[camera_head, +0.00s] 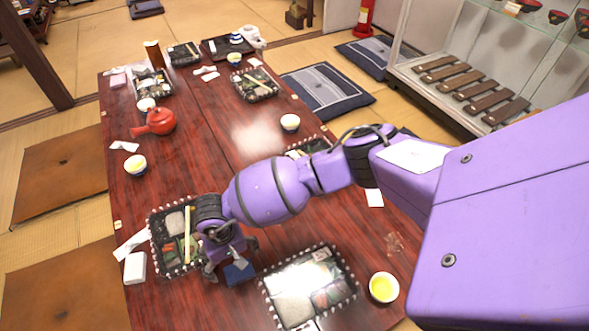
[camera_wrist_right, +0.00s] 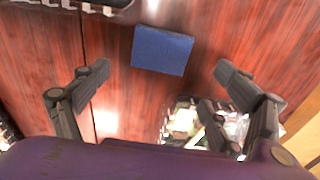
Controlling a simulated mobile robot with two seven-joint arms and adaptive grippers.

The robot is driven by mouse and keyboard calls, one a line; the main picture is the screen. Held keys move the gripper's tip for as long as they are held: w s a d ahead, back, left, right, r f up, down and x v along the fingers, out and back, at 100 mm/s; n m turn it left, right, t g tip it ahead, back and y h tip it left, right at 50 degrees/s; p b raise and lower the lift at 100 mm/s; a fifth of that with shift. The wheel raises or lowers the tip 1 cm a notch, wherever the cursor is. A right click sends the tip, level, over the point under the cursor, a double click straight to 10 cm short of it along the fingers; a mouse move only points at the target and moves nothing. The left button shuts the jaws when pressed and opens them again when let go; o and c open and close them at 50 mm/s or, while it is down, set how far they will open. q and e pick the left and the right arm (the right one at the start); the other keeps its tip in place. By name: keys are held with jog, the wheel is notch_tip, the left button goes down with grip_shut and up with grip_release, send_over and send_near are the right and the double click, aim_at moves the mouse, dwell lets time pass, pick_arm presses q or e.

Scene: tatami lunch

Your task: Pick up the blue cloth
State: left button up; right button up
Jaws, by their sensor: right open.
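The blue cloth (camera_head: 239,272) is a small, flat, dark blue square on the red-brown wooden table, between two bento trays. In the right wrist view the cloth (camera_wrist_right: 162,50) lies ahead of the fingers, near the top middle, uncovered. My right gripper (camera_head: 230,272) reaches down beside the cloth and hides part of its left side in the head view. In the right wrist view, the right gripper (camera_wrist_right: 158,78) has its fingers spread wide apart with nothing between them. The left gripper is not in view.
A bento tray (camera_head: 154,250) lies left of the gripper and another bento tray (camera_head: 268,301) lies to its right. A yellow-filled cup (camera_head: 383,288) stands farther right. A white folded napkin (camera_head: 135,267) is at the table's left edge. A red teapot (camera_head: 160,121) stands farther back.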

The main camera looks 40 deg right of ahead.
aim_at(239, 272)
jog(key=f, duration=0.2)
jog(key=f+b, duration=0.1)
jog(key=f, duration=0.2)
jog(key=shift+s+a+f+b, duration=0.1)
jog(key=shift+s+f+b, duration=0.15)
jog(key=shift+f+b, duration=0.05)
jog(key=shift+r, duration=0.1)
jog(key=shift+c, duration=0.2)
jog(key=c, duration=1)
